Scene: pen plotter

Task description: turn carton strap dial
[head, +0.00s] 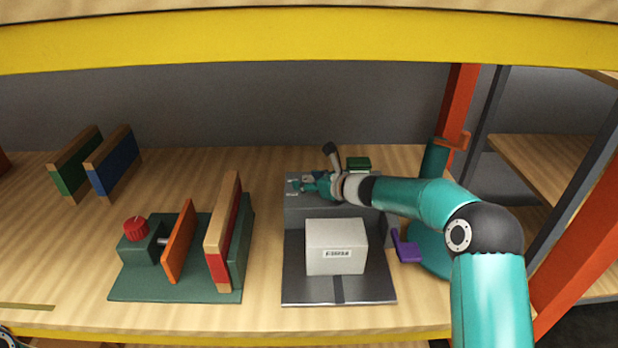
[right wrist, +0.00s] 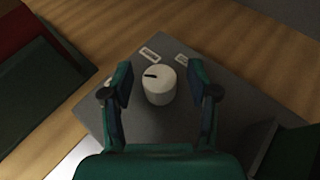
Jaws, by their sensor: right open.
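A grey carton strapping machine (head: 340,290) stands on the wooden shelf, with a light grey carton (head: 336,240) on its plate. In the right wrist view a white round dial (right wrist: 159,86) with a black pointer mark sits on the machine's grey top (right wrist: 150,125). The pointer aims left in that view. Small white labels (right wrist: 150,54) lie beyond the dial. My right gripper (right wrist: 160,80) is open, with one finger on each side of the dial and gaps visible. In the head view my right gripper (head: 308,185) is over the machine's rear block and hides the dial. My left gripper is not seen.
A green fixture (head: 130,285) with a red knob (head: 136,228), orange plate (head: 179,240) and upright boards stands left. A purple lever (head: 406,247) is right of the machine.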

